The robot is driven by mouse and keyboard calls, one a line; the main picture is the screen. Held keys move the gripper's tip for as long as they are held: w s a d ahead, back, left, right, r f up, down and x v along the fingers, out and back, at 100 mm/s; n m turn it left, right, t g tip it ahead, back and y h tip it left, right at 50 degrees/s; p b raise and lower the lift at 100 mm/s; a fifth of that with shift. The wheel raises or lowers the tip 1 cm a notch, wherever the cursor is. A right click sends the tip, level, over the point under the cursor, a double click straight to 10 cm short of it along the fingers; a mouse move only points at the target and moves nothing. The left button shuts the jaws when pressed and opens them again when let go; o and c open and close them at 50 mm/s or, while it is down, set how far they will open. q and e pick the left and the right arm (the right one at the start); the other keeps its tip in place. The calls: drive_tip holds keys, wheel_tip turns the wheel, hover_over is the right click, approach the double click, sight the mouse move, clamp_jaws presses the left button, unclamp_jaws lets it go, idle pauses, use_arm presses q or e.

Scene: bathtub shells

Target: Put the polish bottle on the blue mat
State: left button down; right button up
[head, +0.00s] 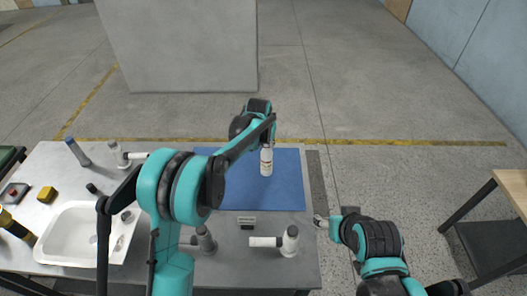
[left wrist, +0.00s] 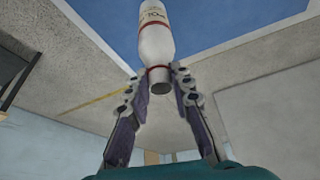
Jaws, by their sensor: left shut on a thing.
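The polish bottle (head: 266,162), white with a red band, hangs upright from my left gripper (head: 266,124) over the blue mat (head: 288,193). In the left wrist view, the fingers (left wrist: 163,85) are closed around the neck end of the bottle (left wrist: 155,40), and the mat (left wrist: 220,22) lies beyond it. I cannot tell whether the bottle's base touches the mat. My left arm covers the mat's left part. My right gripper (head: 322,221) is off the table's right edge, away from the bottle; its finger opening is too small to judge.
The grey table (head: 285,262) holds a white basin (head: 68,222), a yellow block (head: 47,194), a dark bottle (head: 17,227) and several grey-and-white fittings. A small grey block (head: 247,222) lies just in front of the mat. The mat's right part is clear.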

use_arm(q)
drive_tip(key=w+f, duration=0.2)
drive_tip(key=w, duration=0.1)
drive_tip(key=shift+w+a, duration=0.1)
drive_tip(key=shift+a, duration=0.05)
drive_tip(key=shift+f+b, duration=0.5)
drive_tip(key=shift+f, duration=1.55)
drive_tip(key=c, duration=1.3)
unclamp_jaws()
drive_tip(key=shift+c, duration=0.2)
drive_tip(key=shift+r, duration=0.45)
drive_tip(key=p+v, duration=0.1)
drive_tip(key=v, duration=1)
drive_tip(key=shift+s+r+p, duration=0.25)
drive_tip(key=shift+s+p, duration=0.05)
drive_tip(key=shift+p, duration=0.1)
